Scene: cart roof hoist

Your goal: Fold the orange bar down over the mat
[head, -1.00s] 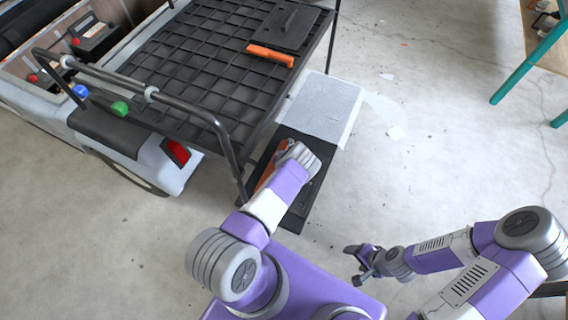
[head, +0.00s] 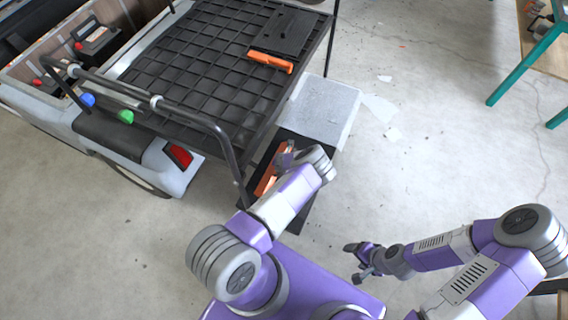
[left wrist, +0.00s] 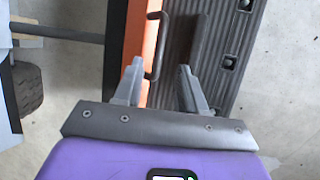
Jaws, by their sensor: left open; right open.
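The orange bar (head: 273,168) lies along the left side of the black mat (head: 318,147) on the floor beside the cart, partly hidden by my left arm. In the left wrist view, the orange bar (left wrist: 141,38) carries a dark loop handle (left wrist: 157,42) on its right side, beside the ribbed mat (left wrist: 210,62). My left gripper (head: 283,159) is open over the bar and mat. In the left wrist view, the left gripper (left wrist: 160,70) has the handle's near end between its fingers; contact cannot be told. My right gripper (head: 353,264) is open and empty over the bare floor.
The cart's black grid roof (head: 190,75), with a second orange piece (head: 270,61) on it, stands at the upper left. Its dark tube rail (head: 215,128) comes down close left of my left arm. A pale sheet (head: 325,108) lies beyond the mat.

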